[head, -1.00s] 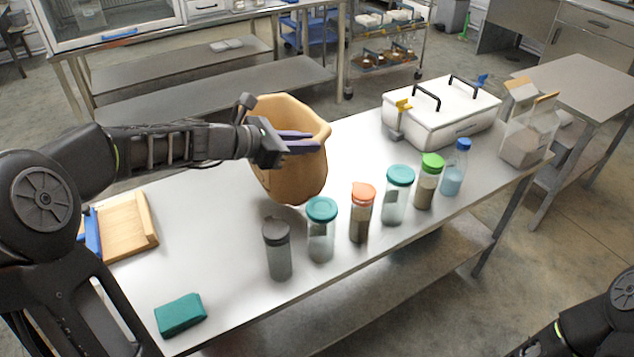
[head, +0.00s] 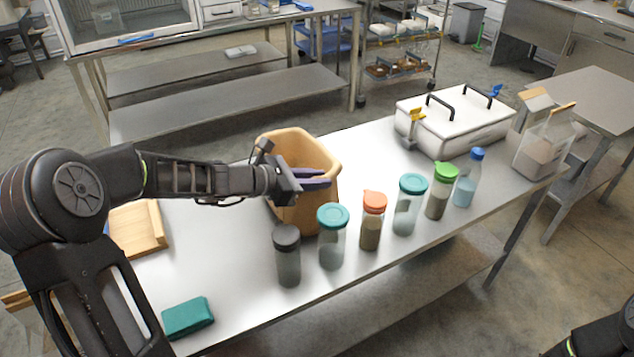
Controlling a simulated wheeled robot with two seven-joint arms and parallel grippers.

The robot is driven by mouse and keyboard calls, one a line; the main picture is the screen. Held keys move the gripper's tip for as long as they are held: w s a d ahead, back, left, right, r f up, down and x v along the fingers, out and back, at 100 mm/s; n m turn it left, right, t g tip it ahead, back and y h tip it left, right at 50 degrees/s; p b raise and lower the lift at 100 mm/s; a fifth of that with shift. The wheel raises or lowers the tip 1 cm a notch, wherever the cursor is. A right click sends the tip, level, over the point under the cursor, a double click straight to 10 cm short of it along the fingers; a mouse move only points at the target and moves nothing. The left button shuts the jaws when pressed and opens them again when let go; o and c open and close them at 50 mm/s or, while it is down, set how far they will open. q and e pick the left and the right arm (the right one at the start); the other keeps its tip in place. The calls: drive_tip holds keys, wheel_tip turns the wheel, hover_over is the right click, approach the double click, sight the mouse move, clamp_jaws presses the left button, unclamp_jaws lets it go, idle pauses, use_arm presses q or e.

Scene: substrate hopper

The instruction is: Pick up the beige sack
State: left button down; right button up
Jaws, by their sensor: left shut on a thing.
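The beige sack (head: 319,209) is a tan, open-topped bag over the middle of the steel table, behind the row of bottles, with its mouth facing up. My left gripper (head: 312,178) reaches in from the left, its dark purple fingers lying across the sack's near side below the rim. It is shut on the sack. The sack's lower front is partly hidden by bottles, and I cannot tell whether its base touches the table. My right gripper is out of view; only a bit of my right arm shows at the lower right corner.
Several lidded bottles, including an orange-capped one (head: 372,222), stand close in front of the sack. A wooden tray (head: 137,232) and green block (head: 187,317) lie left.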

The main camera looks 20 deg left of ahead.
use_arm(q)
drive_tip(key=shift+f, duration=0.3)
drive_tip(key=c, duration=1.4)
unclamp_jaws()
drive_tip(key=shift+f, duration=0.1)
drive_tip(key=shift+s+a, duration=0.1)
drive_tip(key=shift+s, duration=0.05)
drive_tip(key=v, duration=1.1)
drive_tip(key=shift+s+a, duration=0.2)
drive_tip(key=shift+s, duration=0.05)
drive_tip(key=shift+o, duration=0.2)
